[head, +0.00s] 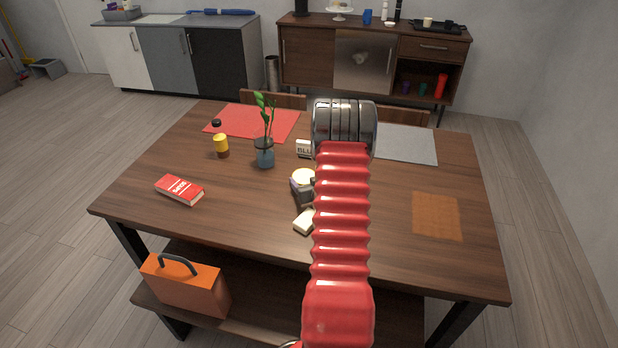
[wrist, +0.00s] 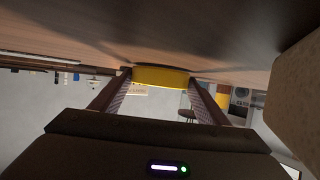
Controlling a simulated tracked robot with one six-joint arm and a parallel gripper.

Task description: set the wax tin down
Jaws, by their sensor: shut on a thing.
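The wax tin is a low, round, yellow tin (wrist: 160,77), held between my two fingers in the wrist view.
A cream block (head: 305,221) lies just in front of my gripper. A small sign (head: 304,148) and a glass vase with a plant (head: 265,155) stand behind. A yellow jar (head: 221,145) and red book (head: 180,189) are left. The table's right side is mostly clear around an orange-brown mat (head: 436,216).

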